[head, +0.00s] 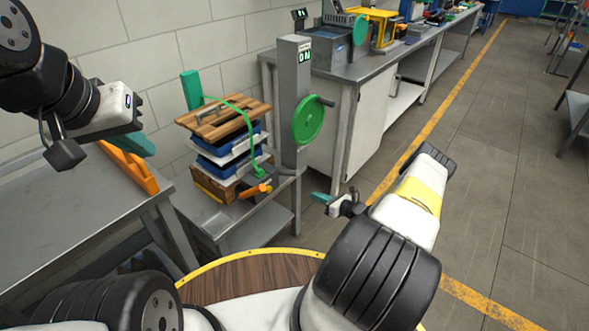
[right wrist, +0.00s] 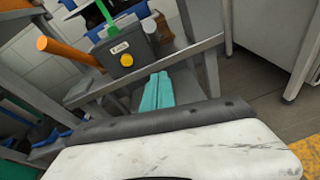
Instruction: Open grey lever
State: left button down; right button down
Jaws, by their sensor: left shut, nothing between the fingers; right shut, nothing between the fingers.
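No part can be picked out for certain as the grey lever. A grey post (head: 292,90) carries a green handwheel (head: 308,121) with a short grey handle (head: 326,102) on its rim. Left of it, a green hooped arm (head: 243,116) comes down to an orange handle (head: 254,190). The orange handle (right wrist: 68,51) also shows in the right wrist view, joined to a grey block (right wrist: 127,58) with a yellow button. My right gripper (head: 321,197), with teal fingers, is shut and empty, right of the orange handle and apart from it. My left gripper (head: 138,145) is shut and empty over the left bench.
A stack of blue trays (head: 222,160) and wooden boards (head: 222,117) stands on a low metal stand, left of the post. A grey bench (head: 60,225) is at left. A long workbench (head: 350,70) runs behind. Floor at right is clear.

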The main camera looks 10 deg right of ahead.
aim_at(287, 173)
jog(key=w+a+r, duration=0.1)
jog(key=w+a, duration=0.5)
jog(key=w, duration=0.3)
jog(key=shift+w+r, duration=0.2)
jog(key=shift+d+r, duration=0.1)
jog(key=shift+d, duration=0.05)
